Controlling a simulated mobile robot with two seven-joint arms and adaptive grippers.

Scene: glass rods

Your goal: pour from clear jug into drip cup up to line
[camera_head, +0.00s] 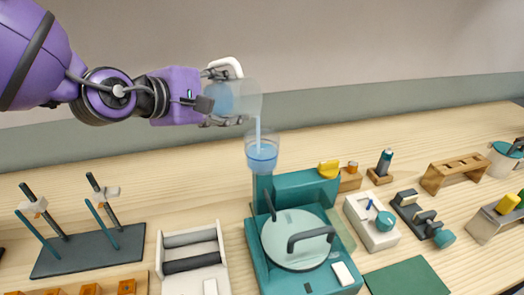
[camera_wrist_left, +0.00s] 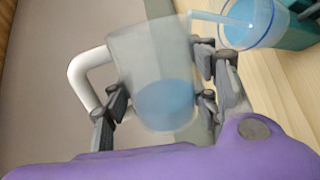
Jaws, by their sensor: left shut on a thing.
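My left gripper (camera_head: 222,97) is shut on the clear jug (camera_head: 247,97), with a finger on each side of its body. The jug is tilted to the right above the drip cup, and some blue liquid shows inside it. Its white handle (camera_wrist_left: 84,78) is at the left in the left wrist view. A thin blue stream runs from its lip into the clear drip cup (camera_head: 262,140). The cup stands upright on a teal holder and has blue liquid in its lower part. My right gripper is out of view.
A teal machine (camera_head: 255,245) with a round lid stands under and in front of the cup. A dark rod stand (camera_head: 90,250) and a white tray (camera_head: 163,270) are at left. Small fixtures and a wooden rack (camera_head: 455,168) are at right. Free table lies behind the stand.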

